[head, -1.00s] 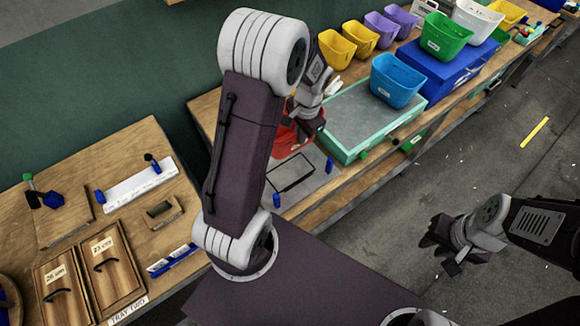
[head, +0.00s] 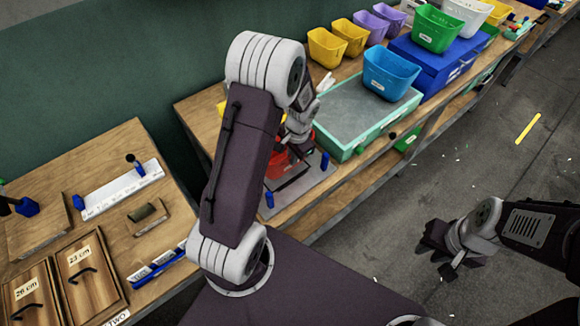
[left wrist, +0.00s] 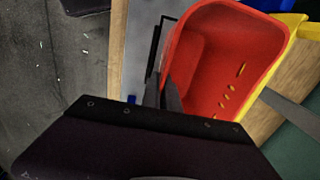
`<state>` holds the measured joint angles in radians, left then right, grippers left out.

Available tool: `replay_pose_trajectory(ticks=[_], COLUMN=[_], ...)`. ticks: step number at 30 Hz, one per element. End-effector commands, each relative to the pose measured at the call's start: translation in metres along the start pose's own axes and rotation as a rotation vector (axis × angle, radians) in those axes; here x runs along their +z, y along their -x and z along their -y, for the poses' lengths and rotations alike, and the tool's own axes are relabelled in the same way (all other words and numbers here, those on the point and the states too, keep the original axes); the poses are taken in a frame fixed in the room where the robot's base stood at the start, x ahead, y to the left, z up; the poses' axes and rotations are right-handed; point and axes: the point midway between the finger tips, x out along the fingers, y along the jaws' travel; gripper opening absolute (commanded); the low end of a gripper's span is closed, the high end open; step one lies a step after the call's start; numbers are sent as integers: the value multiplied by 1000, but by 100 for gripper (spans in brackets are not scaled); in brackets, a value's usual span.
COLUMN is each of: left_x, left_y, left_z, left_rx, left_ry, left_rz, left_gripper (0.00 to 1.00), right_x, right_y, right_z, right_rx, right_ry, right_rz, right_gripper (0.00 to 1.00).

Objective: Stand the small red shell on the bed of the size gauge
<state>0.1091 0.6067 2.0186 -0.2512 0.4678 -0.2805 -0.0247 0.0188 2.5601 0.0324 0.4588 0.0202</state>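The small red shell (head: 278,166) is an open red bin, partly hidden behind my left arm in the head view. It fills the middle of the left wrist view (left wrist: 215,60), with its open top towards the camera. My left gripper (head: 292,142) has one finger on either side of the shell and holds it. The grey plate (head: 308,186) with a black frame and blue posts, which looks like the size gauge, lies under and beside the shell. I cannot tell whether the shell touches it. My right gripper (head: 438,254) is open and empty above the floor.
A teal-edged grey-topped box (head: 360,110) stands right of the plate, with a blue bin (head: 390,72) on the far side. A yellow bin (left wrist: 300,30) is close to the shell. A white ruler strip (head: 120,190) and wooden lids lie on the left table.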

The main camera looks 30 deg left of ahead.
Motion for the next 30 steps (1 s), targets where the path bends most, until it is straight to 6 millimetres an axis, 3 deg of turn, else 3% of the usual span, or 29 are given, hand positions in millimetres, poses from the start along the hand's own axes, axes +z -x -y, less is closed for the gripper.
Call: replay_pose_trajectory(ticks=[5,12,23,24,25,30], left_x=[0,0,0,0,0,0], left_y=[-10,-44,-49,-47,-47,-47], left_z=[-1,-6,-6,-6,-6,-6], left_rx=[0,1,0,0,0,0], left_ry=[1,0,0,1,0,1], left_rz=[0,1,-1,-2,-1,-1], left_gripper=[0,0,0,15,24,26], right_x=[0,0,1,0,0,0], right_y=[0,-3,-6,-5,-5,-5], right_z=[0,0,0,0,0,0], right_rx=[0,0,0,0,0,0], right_ry=[0,0,0,0,0,0], right_rz=[0,0,0,0,0,0], right_gripper=[26,26,26,26,26,26])
